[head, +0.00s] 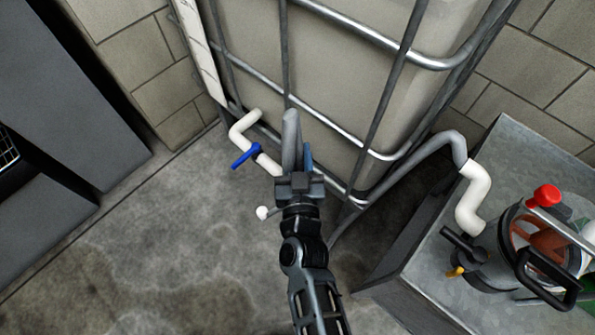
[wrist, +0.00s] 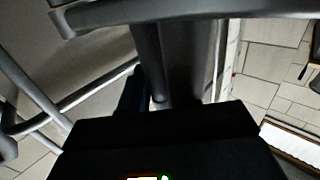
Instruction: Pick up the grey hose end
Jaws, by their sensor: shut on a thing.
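My gripper (head: 298,172) is in the middle of the head view, shut on the grey hose end (head: 290,130). The hose end is a smooth grey tube that stands up beyond the jaws, in front of the caged tank. A grey tube also shows between the jaws in the wrist view (wrist: 182,55). The grey hose (head: 400,165) runs from a white elbow (head: 472,195) at the right, down behind my gripper. The exact contact between jaws and hose is partly hidden.
A white pipe (head: 240,130) with a blue valve handle (head: 246,156) comes off the tank (head: 330,70) close left of my gripper. Metal cage bars stand just behind. A metal bench (head: 420,265) with a filter canister is at right. The floor at left is clear.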

